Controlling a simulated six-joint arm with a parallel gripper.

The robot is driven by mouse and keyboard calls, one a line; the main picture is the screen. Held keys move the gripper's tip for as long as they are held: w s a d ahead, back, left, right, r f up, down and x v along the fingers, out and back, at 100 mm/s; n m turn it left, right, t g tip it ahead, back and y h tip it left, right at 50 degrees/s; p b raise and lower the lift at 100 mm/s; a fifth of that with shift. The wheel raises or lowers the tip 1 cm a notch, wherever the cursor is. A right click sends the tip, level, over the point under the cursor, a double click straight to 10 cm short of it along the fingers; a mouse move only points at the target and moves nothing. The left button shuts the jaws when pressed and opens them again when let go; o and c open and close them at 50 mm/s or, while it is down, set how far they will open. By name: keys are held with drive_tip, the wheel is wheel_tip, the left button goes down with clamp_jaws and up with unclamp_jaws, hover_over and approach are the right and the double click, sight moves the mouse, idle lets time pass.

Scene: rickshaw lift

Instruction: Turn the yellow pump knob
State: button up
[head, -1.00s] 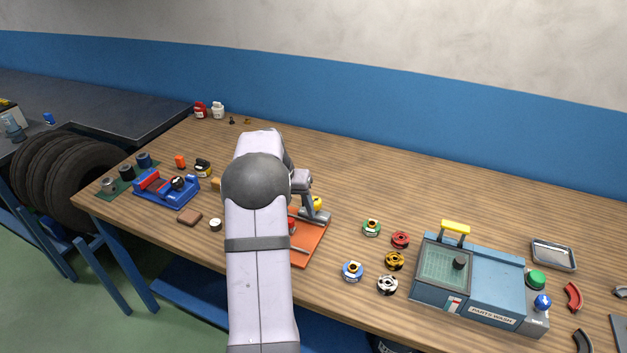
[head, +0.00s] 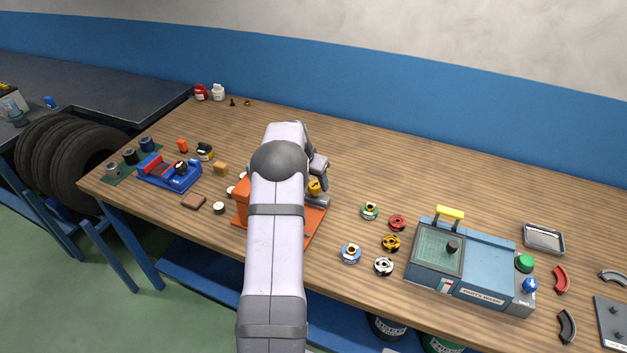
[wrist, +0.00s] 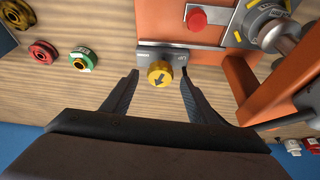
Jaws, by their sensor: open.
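The yellow pump knob (wrist: 160,74) is round with a dark arrow on its face. It sits on a grey plate (wrist: 150,54) at the edge of the orange lift (wrist: 165,20). My gripper (wrist: 158,75) is open in the wrist view, with one finger on each side of the knob and a gap on both sides. In the head view the knob (head: 314,187) shows small beside my arm, and the orange lift (head: 242,203) is partly hidden by it. The gripper's fingers are hard to make out there.
A red button (wrist: 196,18) and an orange frame (wrist: 285,80) stand close to the knob. Several coloured hubs (head: 391,242) and a blue parts washer (head: 485,268) stand to the right. A blue fixture (head: 170,174) stands at left.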

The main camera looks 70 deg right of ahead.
drive_tip(key=shift+x, duration=0.85)
drive_tip(key=shift+c, duration=0.5)
drive_tip(key=c, duration=1)
drive_tip(key=shift+o, duration=0.2)
